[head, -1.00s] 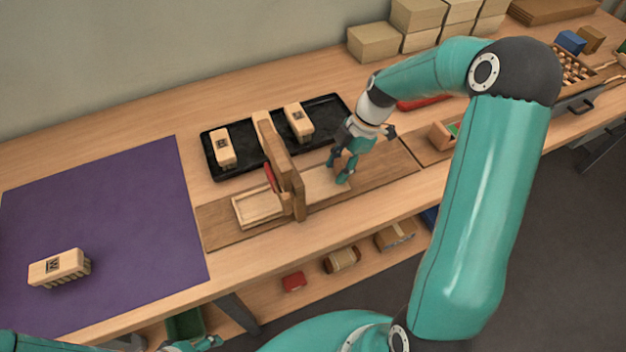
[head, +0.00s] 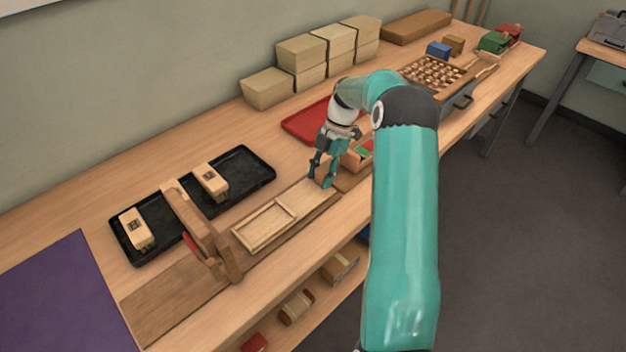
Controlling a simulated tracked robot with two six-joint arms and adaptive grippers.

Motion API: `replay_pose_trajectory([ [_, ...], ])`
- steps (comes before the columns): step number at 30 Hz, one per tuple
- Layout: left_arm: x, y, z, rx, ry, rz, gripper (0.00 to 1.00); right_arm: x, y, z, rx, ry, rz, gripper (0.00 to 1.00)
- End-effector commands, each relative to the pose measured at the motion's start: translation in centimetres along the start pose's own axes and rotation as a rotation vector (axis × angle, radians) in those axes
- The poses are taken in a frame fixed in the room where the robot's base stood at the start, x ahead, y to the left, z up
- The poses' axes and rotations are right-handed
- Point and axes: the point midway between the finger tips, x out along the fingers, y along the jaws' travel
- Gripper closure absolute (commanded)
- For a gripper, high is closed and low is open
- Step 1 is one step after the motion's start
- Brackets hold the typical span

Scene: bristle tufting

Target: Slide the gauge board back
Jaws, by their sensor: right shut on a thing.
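The pale gauge board (head: 300,196) lies on a darker wooden base strip (head: 165,303), with a rectangular framed recess (head: 265,226) at its left part. It sits on the right side of the wooden gate (head: 203,232), and its recess is clear of the gate. My right gripper (head: 321,181) is shut on the right end of the gauge board; its fingers hide that end and the exact grip. My left gripper is out of view.
A black tray (head: 178,181) with two brush blocks lies behind the gate. A red tray (head: 300,124) and a small box with coloured parts (head: 353,160) are near my right gripper. Cardboard boxes (head: 268,88) stand at the back. A purple mat (head: 60,305) lies at left.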

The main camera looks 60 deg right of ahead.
Motion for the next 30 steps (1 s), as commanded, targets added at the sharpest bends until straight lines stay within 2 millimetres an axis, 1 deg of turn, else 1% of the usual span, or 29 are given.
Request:
replay_pose_trajectory([
  [1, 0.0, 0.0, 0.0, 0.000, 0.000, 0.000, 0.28, -0.2, 0.4, -0.1, -0.002, -0.004, 0.015, 1.00],
  [5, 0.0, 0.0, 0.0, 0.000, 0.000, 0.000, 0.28, -0.2, 0.5, -0.1, -0.002, -0.005, 0.016, 1.00],
  [6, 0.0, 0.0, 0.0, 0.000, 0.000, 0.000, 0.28, -0.2, 0.5, -0.1, -0.002, -0.005, 0.016, 0.56],
  [10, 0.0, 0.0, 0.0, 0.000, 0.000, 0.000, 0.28, -0.2, 0.4, -0.1, -0.002, -0.004, 0.014, 0.34],
  [19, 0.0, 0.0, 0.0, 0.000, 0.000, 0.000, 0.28, -0.1, 0.2, 0.0, 0.000, -0.002, 0.008, 0.33],
  [23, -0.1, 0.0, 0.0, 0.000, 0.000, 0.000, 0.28, -0.7, 0.2, 0.0, 0.000, -0.003, 0.008, 0.33],
  [26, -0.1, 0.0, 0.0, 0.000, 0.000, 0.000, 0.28, -1.8, 0.2, 0.0, 0.000, -0.004, 0.010, 0.33],
  [30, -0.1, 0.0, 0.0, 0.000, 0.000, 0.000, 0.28, -4.2, 0.3, 0.0, 0.000, -0.005, 0.011, 0.33],
])
